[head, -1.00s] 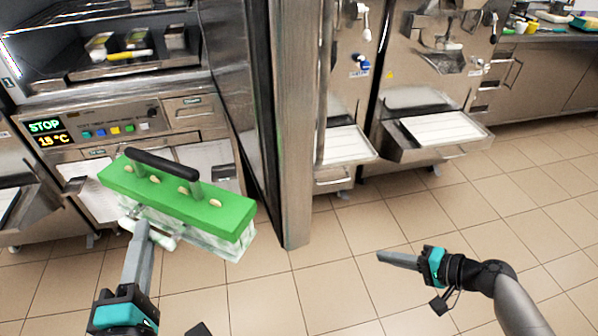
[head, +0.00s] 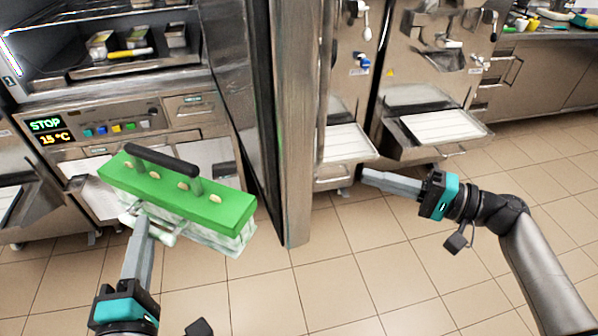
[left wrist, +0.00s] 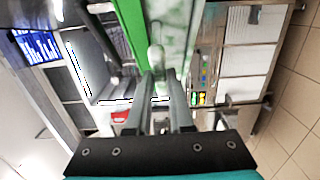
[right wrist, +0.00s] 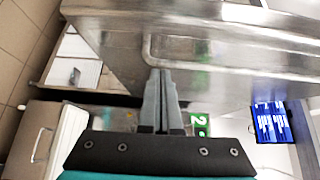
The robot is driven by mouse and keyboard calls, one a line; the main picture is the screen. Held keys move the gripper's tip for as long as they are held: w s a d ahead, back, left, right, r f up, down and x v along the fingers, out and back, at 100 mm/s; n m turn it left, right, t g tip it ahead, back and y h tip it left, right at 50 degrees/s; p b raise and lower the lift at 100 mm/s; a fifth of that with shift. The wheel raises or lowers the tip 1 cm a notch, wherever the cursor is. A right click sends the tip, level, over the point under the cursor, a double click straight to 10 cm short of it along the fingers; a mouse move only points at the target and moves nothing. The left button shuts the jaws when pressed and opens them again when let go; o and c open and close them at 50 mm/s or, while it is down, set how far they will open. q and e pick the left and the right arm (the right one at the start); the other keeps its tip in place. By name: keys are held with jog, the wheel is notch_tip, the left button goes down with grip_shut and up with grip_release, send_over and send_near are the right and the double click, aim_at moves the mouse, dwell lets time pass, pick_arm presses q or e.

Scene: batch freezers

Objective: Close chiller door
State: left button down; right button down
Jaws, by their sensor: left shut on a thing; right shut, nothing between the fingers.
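The chiller door (head: 293,130) is a tall steel slab standing open, edge towards me, at the middle of the head view. The chiller (head: 110,140) is at the left, with its inside showing. My right gripper (head: 364,173) is shut and empty, to the right of the door edge. In the right wrist view a broad steel surface (right wrist: 230,45) with a bar-like handle lies just beyond its fingertips (right wrist: 162,72); I cannot tell whether they touch. My left gripper (head: 140,218) is shut on the handle of a clear container with a green lid (head: 180,193), held in front of the chiller.
Two steel machines with white drip trays (head: 445,125) stand behind the door to the right. A counter (head: 550,70) with small items is at the far right. The tiled floor (head: 350,270) in front is clear.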

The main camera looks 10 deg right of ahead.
jog(key=w+a+p, duration=0.1)
jog(key=w+a, duration=0.1)
jog(key=a, duration=0.6)
jog(key=shift+w+a+p, duration=0.25)
jog(key=shift+a+p, duration=0.1)
jog(key=shift+p, duration=0.05)
